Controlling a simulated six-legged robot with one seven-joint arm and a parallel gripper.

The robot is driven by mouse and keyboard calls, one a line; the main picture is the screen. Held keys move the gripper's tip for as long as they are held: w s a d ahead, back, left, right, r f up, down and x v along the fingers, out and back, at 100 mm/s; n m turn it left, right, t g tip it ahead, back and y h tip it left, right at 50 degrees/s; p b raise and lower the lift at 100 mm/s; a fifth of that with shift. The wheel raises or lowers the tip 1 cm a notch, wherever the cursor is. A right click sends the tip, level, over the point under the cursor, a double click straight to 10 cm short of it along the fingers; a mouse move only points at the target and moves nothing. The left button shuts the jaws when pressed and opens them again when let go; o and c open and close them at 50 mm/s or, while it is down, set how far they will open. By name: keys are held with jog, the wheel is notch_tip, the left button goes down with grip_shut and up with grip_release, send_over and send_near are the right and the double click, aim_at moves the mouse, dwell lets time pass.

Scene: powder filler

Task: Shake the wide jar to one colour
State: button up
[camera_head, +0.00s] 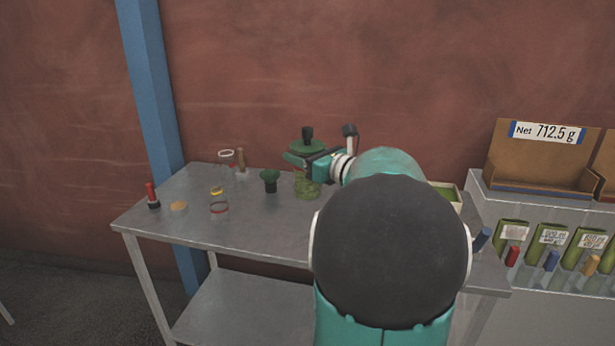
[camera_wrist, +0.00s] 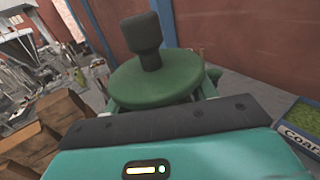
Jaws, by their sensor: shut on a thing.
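The wide jar (camera_head: 307,189) is in the head view, with a green lid (camera_head: 307,147) and a dark knob on top. Its clear lower part shows greenish contents; whether they are of one colour is too small to tell. My gripper (camera_head: 306,165) is shut on the jar from the right, just below the lid. In the wrist view the round green lid (camera_wrist: 158,80) and its knob fill the middle, tilted in the picture. My gripper's fingers beneath the lid are mostly hidden. I cannot tell whether the jar's base touches the table.
The metal table (camera_head: 255,228) holds a dark green stopper-like object (camera_head: 270,180), a yellow-rimmed glass jar (camera_head: 219,205), another jar (camera_head: 227,159), a red-handled tool (camera_head: 152,196) and a tan disc (camera_head: 179,206). Its front left is clear. A shelf with green packets (camera_head: 550,240) stands right.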

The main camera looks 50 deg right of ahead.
jog(key=a, duration=0.5)
jog(key=shift+d, duration=4.75)
jog(key=shift+a, duration=2.25)
jog(key=shift+a, duration=0.1)
